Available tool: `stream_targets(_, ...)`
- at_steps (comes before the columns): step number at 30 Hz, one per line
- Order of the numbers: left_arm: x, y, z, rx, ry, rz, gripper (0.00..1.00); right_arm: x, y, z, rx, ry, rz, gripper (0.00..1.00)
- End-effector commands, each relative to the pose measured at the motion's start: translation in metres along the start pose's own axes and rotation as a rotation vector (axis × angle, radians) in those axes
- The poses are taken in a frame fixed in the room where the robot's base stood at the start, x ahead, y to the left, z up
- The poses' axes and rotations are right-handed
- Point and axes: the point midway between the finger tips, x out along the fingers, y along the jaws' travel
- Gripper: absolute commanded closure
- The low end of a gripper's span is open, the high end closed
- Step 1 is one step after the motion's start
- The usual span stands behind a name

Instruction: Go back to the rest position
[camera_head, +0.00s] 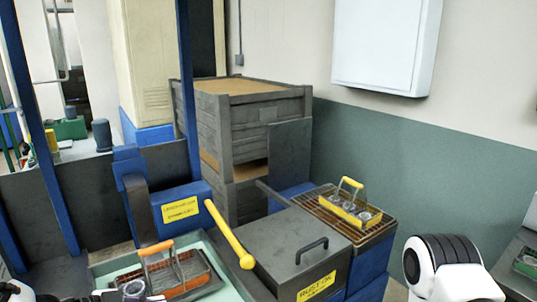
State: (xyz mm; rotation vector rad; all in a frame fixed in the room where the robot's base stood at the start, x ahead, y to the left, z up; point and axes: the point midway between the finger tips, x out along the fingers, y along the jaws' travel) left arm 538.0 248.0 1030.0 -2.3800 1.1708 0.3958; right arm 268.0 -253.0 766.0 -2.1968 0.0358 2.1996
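Part of my white and black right arm shows at the lower right, and its gripper is out of view. A small white and dark part of my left arm shows at the lower left corner. No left gripper fingers can be made out. A small pale and dark shape at the bottom edge, in front of the orange-handled carrier (173,272), is cut off and I cannot tell what it is. The carrier sits on the pale green tray top (222,262). A yellow carrier (350,206) with metal rings stands on a brown grate (328,217) at the right.
A grey lidded box (290,248) with a dark handle and a yellow label stands in the middle. A yellow lever (228,234) sticks up beside it. Blue posts (188,80) rise at the left. Grey crates (245,125) stand behind, and a white cabinet (386,45) hangs on the wall.

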Motion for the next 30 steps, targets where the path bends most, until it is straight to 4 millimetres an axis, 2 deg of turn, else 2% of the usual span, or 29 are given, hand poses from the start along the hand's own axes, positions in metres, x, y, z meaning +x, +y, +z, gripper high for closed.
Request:
stream_targets(5,0.014,0.028,0.027,-0.018,-0.061,0.070,1.00,-0.001,0.000,-0.001,0.000,0.002,0.000,0.32)
stream_targets(11,0.030,0.076,0.063,-0.069,-0.157,0.172,1.00,0.000,0.000,-0.001,0.000,0.002,0.000,0.32)
stream_targets(14,0.037,0.109,0.086,-0.134,-0.232,0.221,1.00,-0.001,0.000,-0.001,0.000,0.002,0.000,0.32)
stream_targets(17,0.042,0.150,0.115,-0.242,-0.340,0.259,1.00,-0.001,0.000,-0.001,0.000,0.002,0.000,0.32)
stream_targets(19,0.041,0.185,0.139,-0.347,-0.445,0.275,1.00,-0.001,0.000,-0.001,0.000,0.002,0.000,0.32)
stream_targets(22,0.026,0.252,0.182,-0.563,-0.682,0.248,1.00,0.000,0.000,-0.001,0.000,0.002,0.000,0.32)
stream_targets(24,0.004,0.288,0.209,-0.720,-0.873,0.153,1.00,-0.001,0.000,-0.001,0.000,0.002,0.000,0.32)
stream_targets(26,-0.016,0.300,0.224,-0.826,-0.995,0.032,1.00,-0.001,0.000,-0.001,0.000,0.002,0.000,0.32)
stream_targets(30,-0.045,0.290,0.239,-1.001,-1.117,-0.243,1.00,-0.001,0.000,-0.001,0.000,0.002,0.000,0.32)
